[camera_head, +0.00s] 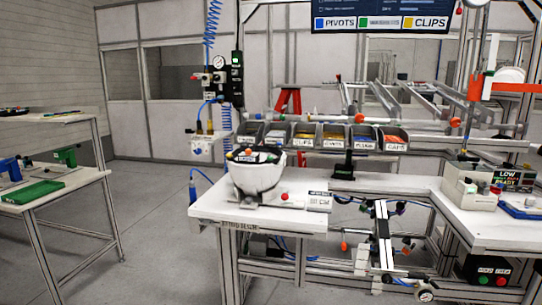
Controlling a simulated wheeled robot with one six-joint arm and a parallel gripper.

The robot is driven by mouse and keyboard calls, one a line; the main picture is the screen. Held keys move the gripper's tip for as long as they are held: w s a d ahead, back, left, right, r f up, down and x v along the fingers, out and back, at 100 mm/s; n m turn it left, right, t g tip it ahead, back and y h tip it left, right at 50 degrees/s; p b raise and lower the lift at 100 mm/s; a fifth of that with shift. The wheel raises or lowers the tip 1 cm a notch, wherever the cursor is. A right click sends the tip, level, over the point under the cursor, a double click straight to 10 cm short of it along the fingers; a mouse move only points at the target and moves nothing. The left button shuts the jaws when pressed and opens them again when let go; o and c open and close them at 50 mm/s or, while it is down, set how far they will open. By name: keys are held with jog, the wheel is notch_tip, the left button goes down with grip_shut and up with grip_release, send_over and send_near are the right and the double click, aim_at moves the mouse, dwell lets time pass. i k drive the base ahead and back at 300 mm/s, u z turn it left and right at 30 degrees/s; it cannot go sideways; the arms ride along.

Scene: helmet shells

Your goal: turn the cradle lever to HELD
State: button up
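A white helmet shell (256,177) sits open side up on a cradle at the front left of the white bench, with dark and coloured parts at its top. Most of the cradle is hidden under the shell. A small red knob (285,196) stands just right of the shell's base; it looks like the end of the cradle lever, but its arm and position marks are too small to read. A small label block (319,201) lies to the right of the knob. My gripper is not in this view.
The white bench (262,221) has some clear top around the shell. Labelled bins (333,137) line its back. A grey box unit (470,186) and blue tray (521,207) stand on the right. A side table (66,190) is at left, with open floor between.

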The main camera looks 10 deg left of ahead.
aim_at(285, 195)
jog(key=k, duration=0.6)
jog(key=u, duration=0.6)
jog(key=i, duration=1.6)
jog(key=z, duration=0.55)
